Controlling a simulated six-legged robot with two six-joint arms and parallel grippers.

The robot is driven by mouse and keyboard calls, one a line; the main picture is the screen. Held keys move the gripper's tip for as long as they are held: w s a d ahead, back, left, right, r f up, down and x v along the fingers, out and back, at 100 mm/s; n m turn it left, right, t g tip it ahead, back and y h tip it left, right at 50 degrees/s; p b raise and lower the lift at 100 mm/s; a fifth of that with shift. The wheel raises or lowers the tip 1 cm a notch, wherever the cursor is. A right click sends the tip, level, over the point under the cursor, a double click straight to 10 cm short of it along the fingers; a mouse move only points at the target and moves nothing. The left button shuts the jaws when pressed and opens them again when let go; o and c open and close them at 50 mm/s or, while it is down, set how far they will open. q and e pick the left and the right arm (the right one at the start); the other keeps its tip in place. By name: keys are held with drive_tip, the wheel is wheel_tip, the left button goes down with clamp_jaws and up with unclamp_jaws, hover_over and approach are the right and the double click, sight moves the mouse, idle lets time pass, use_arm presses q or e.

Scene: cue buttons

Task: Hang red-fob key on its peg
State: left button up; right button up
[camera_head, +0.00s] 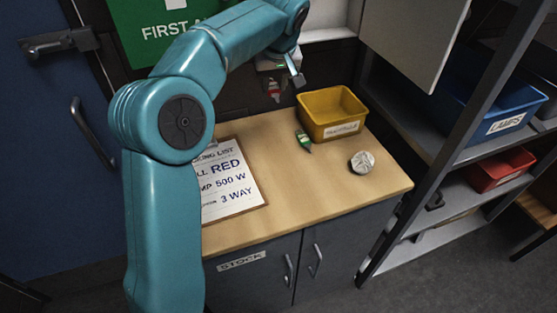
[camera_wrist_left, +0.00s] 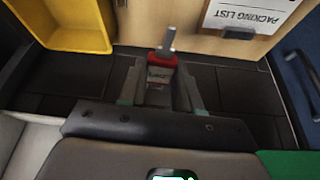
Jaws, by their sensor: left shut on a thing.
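My left gripper (camera_head: 283,78) is up at the back wall, above the rear of the wooden counter. In the left wrist view my left gripper (camera_wrist_left: 161,88) is shut on the red-fob key (camera_wrist_left: 162,62). Its red fob with a pale label sits between the fingers, and the grey key part points out past the fingertips. In the head view the red-fob key (camera_head: 274,90) shows as a small red piece below the wrist, clear of the counter. No peg can be made out; the wall behind the gripper is partly hidden by my arm. My right gripper is not in view.
A yellow bin (camera_head: 331,128) stands on the counter (camera_head: 300,205) at the back right. A green-fob item (camera_head: 303,141) lies beside it. A round pale object (camera_head: 362,161) and a packing-list clipboard (camera_head: 233,183) lie nearer. Shelves (camera_head: 480,160) stand at right; a green first-aid sign (camera_head: 150,30) is on the wall.

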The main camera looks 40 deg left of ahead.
use_arm(q)
hover_over(273, 149)
drive_tip(key=d, duration=0.1)
drive_tip(key=f, duration=1.6)
drive_tip(key=shift+s+d+f+b, duration=0.1)
drive_tip(key=shift+s+f+b, duration=0.1)
drive_tip(key=shift+s+b, duration=0.15)
wheel_tip(273, 149, down, 3)
drive_tip(key=shift+r, duration=0.1)
drive_tip(key=shift+w+f, duration=0.1)
drive_tip(key=shift+f, duration=0.15)
drive_tip(key=shift+b, duration=0.3)
drive_tip(key=shift+f, duration=0.1)
drive_tip(key=o, duration=1)
